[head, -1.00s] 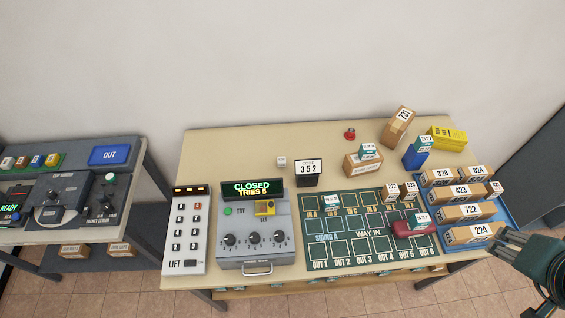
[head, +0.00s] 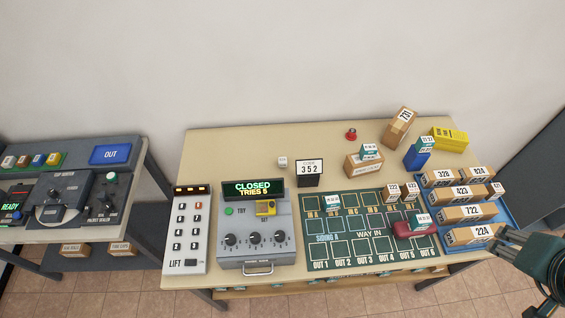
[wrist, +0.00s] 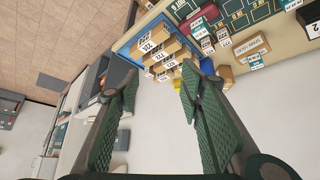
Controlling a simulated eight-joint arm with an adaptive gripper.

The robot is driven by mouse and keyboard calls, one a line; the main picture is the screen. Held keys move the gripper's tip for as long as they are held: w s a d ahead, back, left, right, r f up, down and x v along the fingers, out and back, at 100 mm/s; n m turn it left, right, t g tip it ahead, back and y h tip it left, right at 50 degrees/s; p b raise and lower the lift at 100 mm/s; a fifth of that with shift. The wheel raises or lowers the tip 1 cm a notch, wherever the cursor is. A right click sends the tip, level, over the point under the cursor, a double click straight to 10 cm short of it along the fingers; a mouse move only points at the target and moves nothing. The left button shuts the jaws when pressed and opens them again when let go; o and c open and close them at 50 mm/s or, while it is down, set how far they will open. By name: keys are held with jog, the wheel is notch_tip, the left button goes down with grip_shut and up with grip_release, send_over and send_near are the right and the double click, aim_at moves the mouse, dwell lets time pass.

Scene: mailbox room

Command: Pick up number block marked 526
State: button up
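I cannot read the mark 526 on any block. In the head view, a blue tray (head: 504,214) at the table's right holds cardboard blocks, including ones that seem to read 328 (head: 441,178), 423 (head: 463,192), 722 (head: 464,213) and 224 (head: 472,234). Two small tan blocks (head: 401,192) stand left of the tray, their digits too small to be sure of. My gripper (head: 503,242) is at the tray's front right corner, apart from the blocks as far as I can tell. In the wrist view its fingers (wrist: 159,72) are spread and empty, with tray and blocks beyond them.
A green siding board (head: 328,249) lies left of the tray, with a dark red piece (head: 403,230) on its right. A tilted box (head: 396,132), a blue block (head: 416,156) and a yellow block (head: 449,139) stand behind. A grey dial console (head: 252,220) stands left.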

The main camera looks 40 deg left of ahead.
jog(key=w+a+n+g+y+b, duration=0.1)
jog(key=w+a+n+g, duration=0.1)
jog(key=w+a+n, duration=0.75)
jog(key=w+a+f+n+g, duration=0.15)
jog(key=w+a, duration=0.25)
jog(key=a, duration=1)
jog(key=n+g+h+b, duration=0.1)
jog(key=n+g+b, duration=0.25)
jog(key=n, duration=1.15)
send_over(282, 160)
jog(key=f, duration=1.7)
jog(key=w+f, duration=0.1)
jog(key=f, duration=0.7)
jog(key=shift+d+f+p, duration=0.2)
jog(key=shift+d+p, duration=0.15)
jog(key=shift+d, duration=0.05)
jog(key=shift+s+a+f, duration=0.4)
